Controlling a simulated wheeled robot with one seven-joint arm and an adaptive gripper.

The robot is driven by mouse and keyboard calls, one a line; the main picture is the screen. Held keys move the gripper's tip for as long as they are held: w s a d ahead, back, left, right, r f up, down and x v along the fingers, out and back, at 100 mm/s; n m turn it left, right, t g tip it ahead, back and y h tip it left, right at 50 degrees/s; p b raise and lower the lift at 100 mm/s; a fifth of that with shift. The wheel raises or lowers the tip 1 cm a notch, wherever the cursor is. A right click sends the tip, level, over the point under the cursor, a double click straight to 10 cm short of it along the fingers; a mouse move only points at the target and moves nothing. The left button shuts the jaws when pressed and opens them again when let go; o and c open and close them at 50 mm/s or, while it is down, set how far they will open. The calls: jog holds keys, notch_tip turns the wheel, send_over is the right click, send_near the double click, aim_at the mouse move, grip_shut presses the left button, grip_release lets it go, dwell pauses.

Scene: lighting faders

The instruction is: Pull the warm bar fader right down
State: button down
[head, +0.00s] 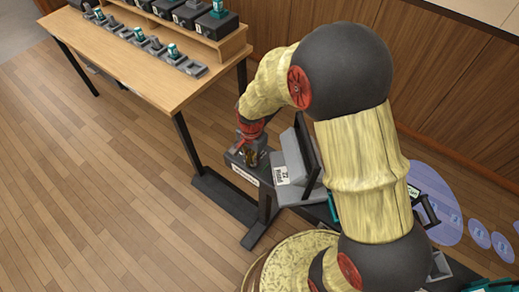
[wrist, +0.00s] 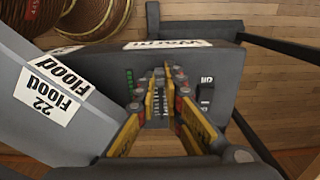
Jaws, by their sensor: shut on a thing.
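The warm bar fader box (wrist: 225,62) is a dark grey unit with a white label (wrist: 167,44) that looks to read "Warm", upside down in the wrist view. My gripper (wrist: 164,85) has yellow fingers reaching down onto the box's face over the fader slot. The fingers are shut on the fader's knob, which they mostly hide. Pale scale marks show between them. In the head view my gripper (head: 250,150) is over the box. The fader's exact height in its slot cannot be told.
A grey lamp-like unit with a "22 Flood" label (wrist: 48,87) stands close beside the box. A black switch (wrist: 205,92) and green lights (wrist: 129,78) flank the slot. A wooden table (head: 120,60) with several fader units stands at the back left. The floor at left is clear.

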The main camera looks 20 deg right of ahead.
jog(key=shift+s+a, duration=0.1)
jog(key=c, duration=1.9)
grip_release()
notch_tip(320, 180, up, 12)
